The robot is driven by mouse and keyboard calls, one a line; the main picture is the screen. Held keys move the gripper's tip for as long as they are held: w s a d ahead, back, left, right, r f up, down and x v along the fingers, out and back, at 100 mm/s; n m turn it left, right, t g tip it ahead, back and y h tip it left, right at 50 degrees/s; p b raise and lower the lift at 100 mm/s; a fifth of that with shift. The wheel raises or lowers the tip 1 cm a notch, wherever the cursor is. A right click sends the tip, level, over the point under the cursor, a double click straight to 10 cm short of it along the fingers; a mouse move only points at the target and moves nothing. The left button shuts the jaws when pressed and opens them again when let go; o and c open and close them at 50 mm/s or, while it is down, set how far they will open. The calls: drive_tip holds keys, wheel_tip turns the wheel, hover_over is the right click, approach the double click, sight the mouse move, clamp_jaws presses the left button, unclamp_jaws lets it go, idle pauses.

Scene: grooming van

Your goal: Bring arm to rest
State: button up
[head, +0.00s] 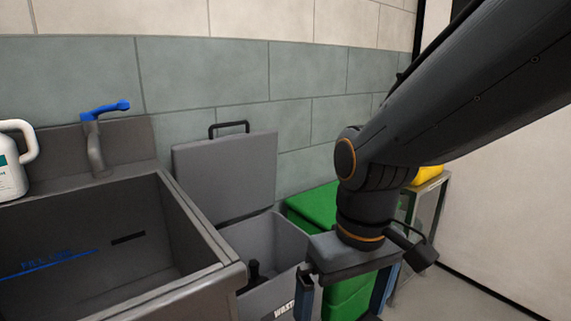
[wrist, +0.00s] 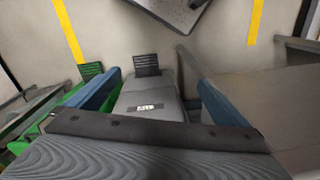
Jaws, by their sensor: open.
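My arm reaches in from the upper right in the head view. My gripper (head: 343,298) points down at its end, in front of a green bin and just right of the grey waste bin (head: 262,240). The two blue fingers are spread apart with nothing between them. In the wrist view my gripper (wrist: 158,92) also shows both blue fingers wide apart, with the grey bin's labelled front between and beyond them. The fingertips are partly cut off by the head view's lower edge.
The grey bin's lid (head: 228,180) stands open, and a dark object (head: 255,275) shows inside. A green bin (head: 318,205) stands beside it. A sink basin (head: 90,235) with a blue-handled tap (head: 97,140) and a white jug (head: 12,165) is at left. A shelf (head: 425,205) holds something yellow.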

drive_tip(key=s+d+r+m+p, duration=0.1)
drive_tip(key=d+r+m+p, duration=0.3)
drive_tip(key=d+r+p, duration=0.6)
drive_tip(key=r+p, duration=0.1)
drive_tip(key=p, duration=0.8)
drive_tip(key=shift+s+d+r+h+p, duration=0.2)
drive_tip(key=shift+h+p, duration=0.1)
drive_tip(key=shift+p, duration=0.1)
